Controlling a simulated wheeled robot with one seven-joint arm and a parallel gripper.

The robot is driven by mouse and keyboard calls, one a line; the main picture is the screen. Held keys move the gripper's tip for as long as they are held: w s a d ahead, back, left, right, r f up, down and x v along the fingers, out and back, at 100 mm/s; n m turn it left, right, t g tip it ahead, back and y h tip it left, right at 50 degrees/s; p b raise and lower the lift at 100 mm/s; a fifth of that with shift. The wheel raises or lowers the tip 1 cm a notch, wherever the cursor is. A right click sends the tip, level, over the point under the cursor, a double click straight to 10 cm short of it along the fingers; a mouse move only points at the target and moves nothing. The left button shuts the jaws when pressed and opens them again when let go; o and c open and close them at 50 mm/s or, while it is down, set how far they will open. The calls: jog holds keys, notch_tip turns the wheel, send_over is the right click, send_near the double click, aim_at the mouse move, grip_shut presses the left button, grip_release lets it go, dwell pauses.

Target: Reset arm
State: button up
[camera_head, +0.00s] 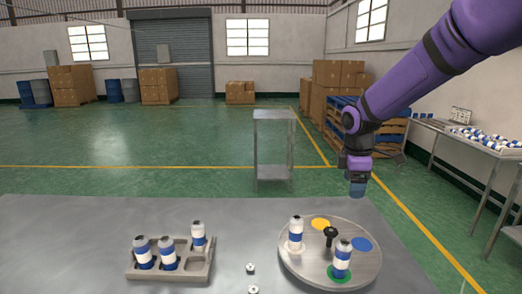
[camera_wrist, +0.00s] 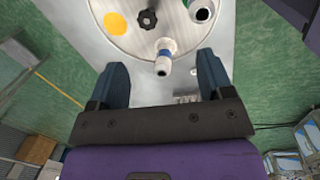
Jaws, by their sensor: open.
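My gripper (camera_head: 357,190) hangs at the end of my purple arm, above the back right of the round turntable (camera_head: 290,263). In the wrist view my gripper (camera_wrist: 160,72) has its two dark fingers wide apart, with nothing clasped between them. A white and blue can (camera_head: 295,232) stands at the turntable's left. Another can (camera_head: 340,260) stands on the green spot at the front. A black knob (camera_head: 330,234) stands at the turntable's centre.
A grey rack (camera_head: 200,271) on the left of the table holds three cans. Two small caps (camera_head: 250,268) lie between rack and turntable. Yellow (camera_head: 320,224) and blue (camera_head: 361,243) spots are uncovered. A metal stand (camera_head: 273,150) is behind the table; a side table (camera_head: 470,145) is at right.

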jog(key=s+d+r+m+t, duration=0.1)
jog(key=s+r+m, duration=0.3)
jog(key=s, duration=0.6)
jog(key=s+d+r+m+t, duration=0.1)
jog(key=s+r+m, duration=0.3)
jog(key=s, duration=0.7)
jog(key=s+d+r+m+t, duration=0.2)
jog(key=s+d+r+m, duration=0.1)
jog(key=s+m, duration=0.5)
jog(key=shift+s+r+y, duration=0.4)
jog(key=shift+s+r, duration=0.45)
jog(key=shift+s, duration=0.35)
